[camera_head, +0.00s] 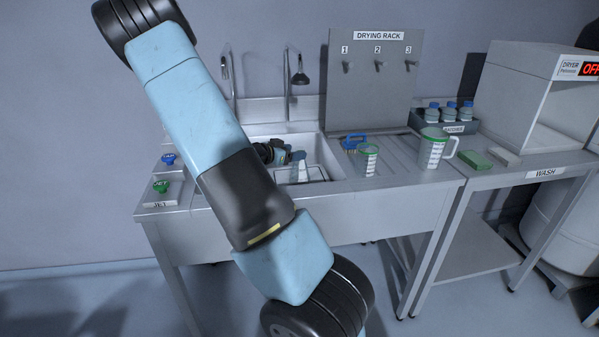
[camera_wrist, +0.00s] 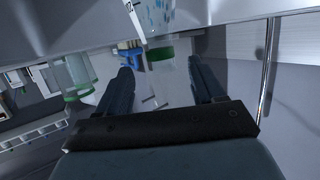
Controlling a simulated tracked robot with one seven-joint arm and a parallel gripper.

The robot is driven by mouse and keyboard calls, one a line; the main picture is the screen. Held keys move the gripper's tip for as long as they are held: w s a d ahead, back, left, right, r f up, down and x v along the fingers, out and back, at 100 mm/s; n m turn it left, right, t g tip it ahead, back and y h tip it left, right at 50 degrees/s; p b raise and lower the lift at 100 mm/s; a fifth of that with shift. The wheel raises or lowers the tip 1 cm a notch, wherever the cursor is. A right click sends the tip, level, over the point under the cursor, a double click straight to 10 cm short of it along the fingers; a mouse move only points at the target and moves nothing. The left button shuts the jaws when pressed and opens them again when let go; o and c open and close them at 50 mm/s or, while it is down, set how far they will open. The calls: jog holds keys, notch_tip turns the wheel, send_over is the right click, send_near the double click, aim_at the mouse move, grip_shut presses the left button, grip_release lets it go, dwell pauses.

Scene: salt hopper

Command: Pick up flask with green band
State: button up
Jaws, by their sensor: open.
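In the head view, a clear beaker (camera_head: 367,162) with a green rim stands at the right edge of the sink. A larger clear jug (camera_head: 433,152) with a green rim and a handle stands farther right. My gripper (camera_head: 292,157) is over the sink, left of both, partly hidden by my arm. In the wrist view, my gripper (camera_wrist: 161,70) is open. A clear vessel with a green band (camera_wrist: 160,53) shows between and beyond the fingers, running out of the top of the picture. I cannot tell whether it touches them. The jug also shows left of the fingers (camera_wrist: 76,72).
A blue item (camera_head: 353,141) lies behind the beaker, by the drying rack (camera_head: 375,85). Several blue-capped bottles (camera_head: 449,113) stand in a dark tray. A green block (camera_head: 475,160) lies right of the jug. Faucets rise behind the sink (camera_head: 325,150).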

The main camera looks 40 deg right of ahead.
aim_at(300, 149)
jog(key=x, duration=0.4)
jog(key=shift+w+d+r, duration=0.1)
jog(key=shift+w+d, duration=0.05)
jog(key=shift+c, duration=0.4)
grip_shut()
